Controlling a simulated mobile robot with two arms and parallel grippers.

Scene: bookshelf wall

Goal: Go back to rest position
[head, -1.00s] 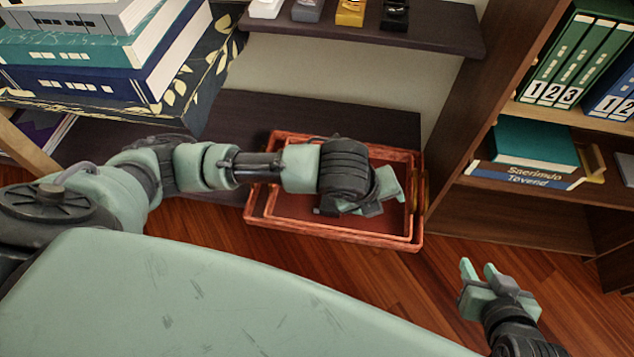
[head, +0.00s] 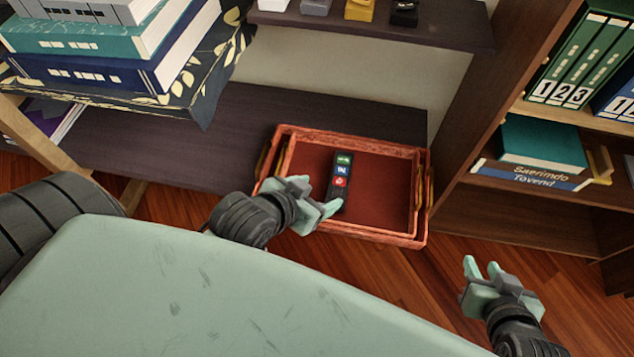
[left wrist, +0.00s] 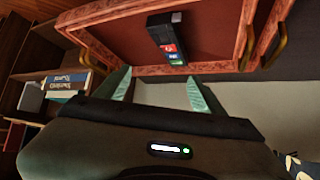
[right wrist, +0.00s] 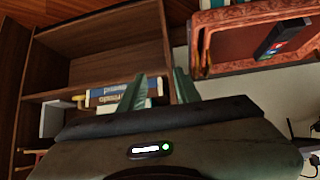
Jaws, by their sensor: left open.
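My left gripper (head: 315,203) is open and empty at the near left side of the red tray (head: 385,236), as the head view shows. Its two fingers stand apart in the left wrist view (left wrist: 157,90). My right gripper (head: 482,268) is open, with nothing between its fingers, over the floor at the lower right. Its fingers also stand apart in the right wrist view (right wrist: 160,88). A black remote-like object with coloured labels (head: 341,180) lies in the tray, apart from the left fingers in the left wrist view (left wrist: 166,40).
A low dark shelf (head: 200,150) runs behind the tray. A stack of books (head: 110,65) stands at the upper left. A bookcase (head: 520,215) with green binders (head: 570,65) and lying books (head: 540,150) is at the right. Wood floor (head: 400,290) is clear in front.

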